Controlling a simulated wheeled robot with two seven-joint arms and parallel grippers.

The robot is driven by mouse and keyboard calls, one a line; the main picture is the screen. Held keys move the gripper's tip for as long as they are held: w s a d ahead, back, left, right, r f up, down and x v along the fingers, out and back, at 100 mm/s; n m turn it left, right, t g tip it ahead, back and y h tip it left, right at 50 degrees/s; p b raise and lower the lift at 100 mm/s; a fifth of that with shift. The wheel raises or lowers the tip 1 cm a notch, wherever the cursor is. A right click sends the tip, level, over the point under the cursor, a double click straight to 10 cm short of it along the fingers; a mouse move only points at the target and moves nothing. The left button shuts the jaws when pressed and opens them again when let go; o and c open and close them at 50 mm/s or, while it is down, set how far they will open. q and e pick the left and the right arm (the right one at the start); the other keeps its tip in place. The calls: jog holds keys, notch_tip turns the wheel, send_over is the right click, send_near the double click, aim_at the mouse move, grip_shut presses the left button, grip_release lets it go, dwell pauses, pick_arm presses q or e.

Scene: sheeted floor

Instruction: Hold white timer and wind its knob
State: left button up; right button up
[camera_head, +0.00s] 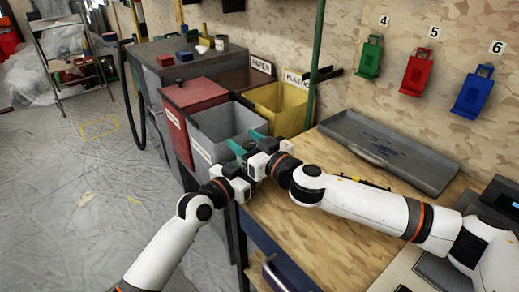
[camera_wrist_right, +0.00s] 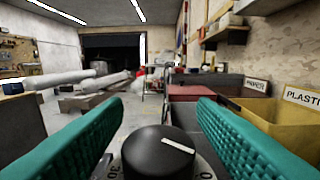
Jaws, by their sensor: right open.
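The timer's black round knob (camera_wrist_right: 160,153) with a white pointer mark sits low in the right wrist view. A bit of the white timer's dial face (camera_wrist_right: 204,170) with printed numbers shows around it. My right gripper (camera_wrist_right: 155,112) is open, its teal fingers on either side of the knob with a gap. In the head view my right gripper (camera_head: 246,143) meets my left gripper (camera_head: 241,176) above the bench's left end. The two grippers crowd together there and hide most of the timer. The left fingers are too hidden to read their state.
A wooden bench (camera_head: 330,235) lies under my right arm, with a grey metal tray (camera_head: 385,150) at its back. Red (camera_head: 190,95), grey (camera_head: 222,128) and yellow (camera_head: 285,105) bins stand beyond the grippers. The sheeted floor at left is largely open.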

jog(key=v, duration=1.1)
jog(key=shift+d, duration=0.1)
jog(key=w+d+n+g+y, duration=0.2)
jog(key=d+n+g+y, duration=0.2)
jog(key=g, duration=0.1)
jog(key=shift+n, duration=0.3)
jog(key=x, duration=1.2)
jog(key=shift+s+a+f, duration=0.1)
jog(key=shift+s+f, duration=0.1)
